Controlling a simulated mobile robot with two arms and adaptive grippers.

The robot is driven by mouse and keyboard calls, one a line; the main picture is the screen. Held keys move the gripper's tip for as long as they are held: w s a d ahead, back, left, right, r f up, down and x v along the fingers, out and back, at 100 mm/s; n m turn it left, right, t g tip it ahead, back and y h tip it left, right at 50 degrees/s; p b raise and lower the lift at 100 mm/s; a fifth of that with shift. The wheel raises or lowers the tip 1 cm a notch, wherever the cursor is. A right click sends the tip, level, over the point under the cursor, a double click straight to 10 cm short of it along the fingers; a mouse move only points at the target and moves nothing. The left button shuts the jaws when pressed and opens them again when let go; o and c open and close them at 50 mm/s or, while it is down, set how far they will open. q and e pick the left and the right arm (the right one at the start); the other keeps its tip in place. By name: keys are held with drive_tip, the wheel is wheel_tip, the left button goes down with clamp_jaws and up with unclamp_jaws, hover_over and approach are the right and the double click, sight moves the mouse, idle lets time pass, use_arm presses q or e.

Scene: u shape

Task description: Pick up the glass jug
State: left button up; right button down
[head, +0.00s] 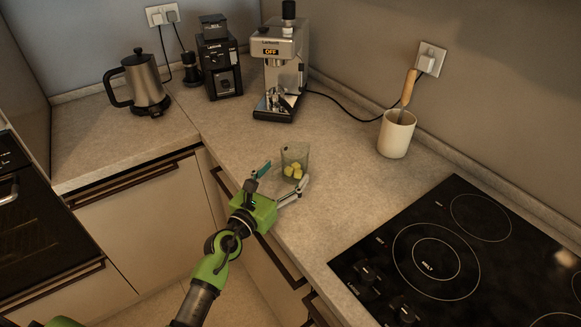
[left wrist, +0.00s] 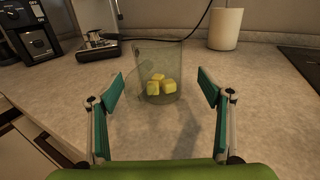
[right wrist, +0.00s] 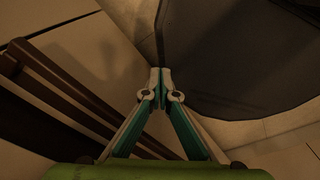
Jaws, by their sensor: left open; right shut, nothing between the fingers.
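The glass jug (head: 294,155) is a clear vessel with several yellow cubes at its bottom. It stands upright on the counter near its front edge. It also shows in the left wrist view (left wrist: 158,62), just beyond the fingertips and centred between them. My right gripper (right wrist: 160,74) is shut and empty, low down by the cabinet fronts. It does not show in the head view.
A coffee machine (head: 278,65), a grinder (head: 218,68) and a kettle (head: 146,80) stand further back. A cream pot (head: 396,137) with a wooden-handled utensil is behind right of the jug. A black cooktop (head: 450,250) lies at right. The counter around the jug is clear.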

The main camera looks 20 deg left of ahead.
sight(288, 168)
use_arm(q)
drive_tip(key=x, duration=0.5)
drive_tip(key=shift+w+f, duration=0.1)
drive_tip(key=shift+c, duration=0.8)
drive_tip(key=c, duration=1.3)
